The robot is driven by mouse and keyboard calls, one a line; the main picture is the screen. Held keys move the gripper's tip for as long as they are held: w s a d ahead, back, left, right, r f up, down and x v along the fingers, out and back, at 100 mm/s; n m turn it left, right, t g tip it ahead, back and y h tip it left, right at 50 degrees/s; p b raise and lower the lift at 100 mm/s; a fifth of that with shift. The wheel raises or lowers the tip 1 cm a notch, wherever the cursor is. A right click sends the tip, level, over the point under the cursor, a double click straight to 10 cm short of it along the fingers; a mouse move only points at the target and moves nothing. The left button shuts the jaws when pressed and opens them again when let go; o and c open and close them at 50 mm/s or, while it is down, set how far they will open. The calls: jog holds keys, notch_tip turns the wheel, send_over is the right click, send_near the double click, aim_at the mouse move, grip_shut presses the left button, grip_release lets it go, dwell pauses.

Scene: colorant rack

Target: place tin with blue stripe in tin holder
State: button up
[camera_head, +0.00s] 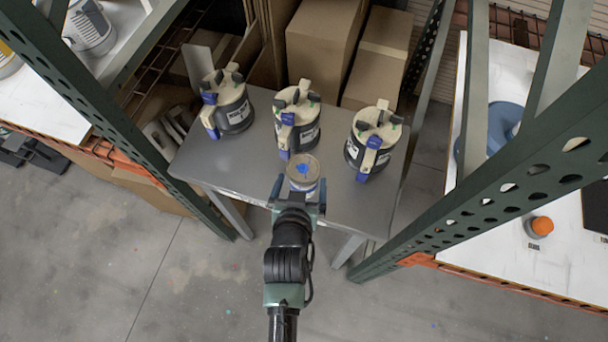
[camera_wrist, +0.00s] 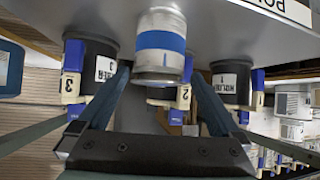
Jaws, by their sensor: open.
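The tin with a blue stripe (camera_head: 304,172) stands upright near the front edge of the grey table (camera_head: 240,170), with a blue patch on its lid. It shows inverted in the wrist view (camera_wrist: 162,42), its blue band clear. My gripper (camera_head: 299,190) is open at the tin, on its front side. In the wrist view the fingertips (camera_wrist: 160,73) are spread to either side of the tin's lid end, with gaps visible. Three dark holders with blue-and-cream clamps stand behind: left (camera_head: 232,108), middle (camera_head: 297,120), right (camera_head: 372,142). The wrist view shows the numbers 1, 2 and 3; the tin partly hides holder 2.
Green rack posts (camera_head: 90,110) and (camera_head: 480,175) flank the table. Cardboard boxes (camera_head: 322,45) stand behind it. White-topped shelves lie at both sides, the right one holding an orange-capped item (camera_head: 540,226). Open floor (camera_head: 190,280) lies in front.

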aim_at(304, 173)
jog(key=shift+f+p+x, duration=0.15)
jog(key=shift+p+x, duration=0.1)
jog(key=shift+x, duration=1.1)
jog(key=shift+f+p+x, duration=0.15)
jog(key=shift+p+x, duration=0.1)
jog(key=shift+x, duration=1.05)
jog(key=shift+s, duration=0.2)
jog(key=shift+c, duration=0.3)
jog(key=c, duration=1.2)
jog(key=shift+c, duration=1.2)
jog(key=shift+r, duration=0.3)
